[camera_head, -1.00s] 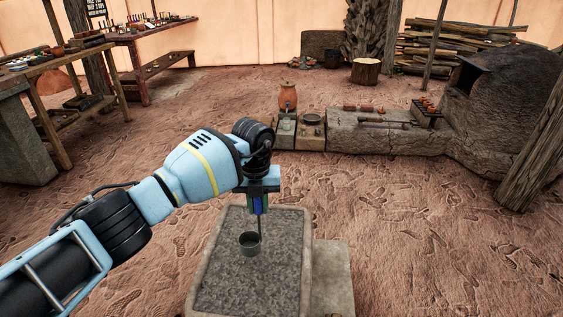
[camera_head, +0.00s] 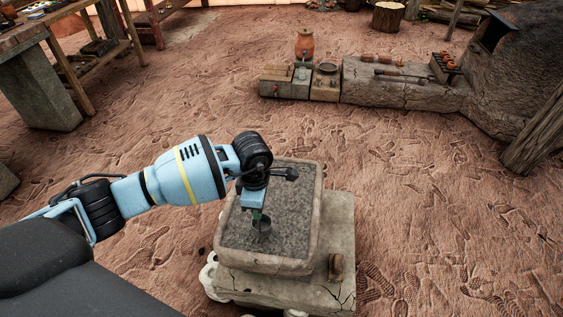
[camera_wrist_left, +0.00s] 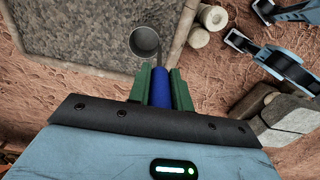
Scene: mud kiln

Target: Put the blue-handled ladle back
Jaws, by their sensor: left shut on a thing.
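The ladle shows in the head view as a grey metal cup (camera_head: 262,229) hanging below my left gripper (camera_head: 256,212). The cup is over the near part of a stone basin (camera_head: 270,263) filled with dark grey material; I cannot tell whether it touches it. In the left wrist view my green fingers (camera_wrist_left: 161,74) are shut on the ladle's blue handle (camera_wrist_left: 162,88). The round cup (camera_wrist_left: 145,42) lies beyond the fingertips, its opening visible. In the head view the blue handle is mostly hidden by the gripper. My right gripper is not in view.
The basin rests on a pale stone block (camera_head: 338,225) with a small brown peg-like piece (camera_head: 335,267) on its right. A low stone ledge (camera_head: 395,92) with an orange jar (camera_head: 305,45) stands farther back. Open mud floor lies between.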

